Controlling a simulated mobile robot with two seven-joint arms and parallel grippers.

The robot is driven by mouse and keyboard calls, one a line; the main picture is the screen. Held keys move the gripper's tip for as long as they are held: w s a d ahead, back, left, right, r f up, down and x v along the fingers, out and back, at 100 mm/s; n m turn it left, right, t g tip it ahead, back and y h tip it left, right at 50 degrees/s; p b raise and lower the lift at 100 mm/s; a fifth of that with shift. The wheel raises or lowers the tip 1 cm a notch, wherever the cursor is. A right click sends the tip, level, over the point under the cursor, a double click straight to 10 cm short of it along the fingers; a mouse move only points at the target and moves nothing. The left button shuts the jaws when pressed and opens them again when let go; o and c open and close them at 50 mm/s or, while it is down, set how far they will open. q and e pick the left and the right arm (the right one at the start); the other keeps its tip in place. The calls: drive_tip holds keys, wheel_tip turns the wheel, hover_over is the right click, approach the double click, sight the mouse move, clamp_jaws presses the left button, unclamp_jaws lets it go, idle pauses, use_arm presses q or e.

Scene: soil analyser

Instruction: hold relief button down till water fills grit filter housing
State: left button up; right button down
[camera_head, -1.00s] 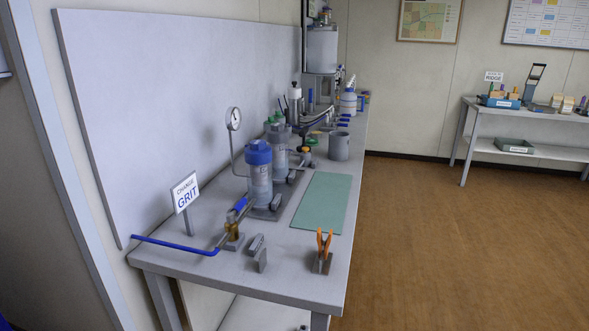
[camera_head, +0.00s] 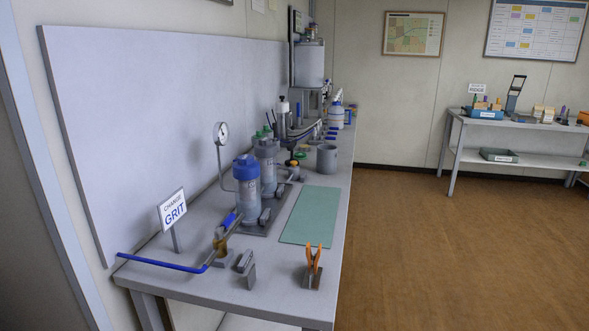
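The filter housing with a blue cap (camera_head: 247,190) stands upright on the bench near the "CHANGE GRIT" sign (camera_head: 172,211). Its body is translucent; I cannot make out a water level. A similar housing with a grey-green top (camera_head: 267,160) stands behind it. A round pressure gauge (camera_head: 221,132) rises on a stem to the left of the blue cap. The relief button is too small to tell at this distance. Neither of my grippers is in view.
A second table (camera_head: 515,125) stands at the far right. The brown floor (camera_head: 440,250) between is clear.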

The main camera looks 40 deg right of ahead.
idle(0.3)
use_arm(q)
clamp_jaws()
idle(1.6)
